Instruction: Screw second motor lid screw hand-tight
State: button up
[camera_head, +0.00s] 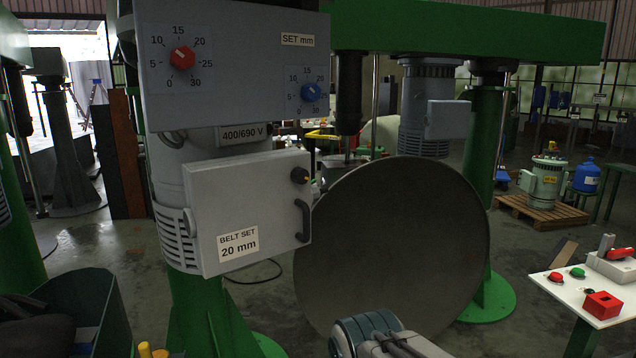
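The grey motor lid (262,190) with a "BELT SET 20 mm" label is on the front of the grey motor (172,205), left of centre. I cannot make out any other screw on the lid. A grey and teal part of my arm shows at the bottom centre, well below and right of the lid. My gripper's fingers are not visible.
A large dark round disc (395,250) stands just right of the lid. A grey panel (235,65) with red and blue dials hangs above it. A green column (208,310) stands below. A white control table (592,290) is at right, a dark green bin (95,305) at lower left.

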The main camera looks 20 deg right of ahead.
aim_at(300, 176)
jog(key=z, duration=0.85)
jog(key=k, duration=1.1)
jog(key=z, duration=1.15)
jog(key=i, duration=1.55)
jog(key=u, duration=1.4)
jog(key=i, duration=0.6)
jog(key=u, duration=0.55)
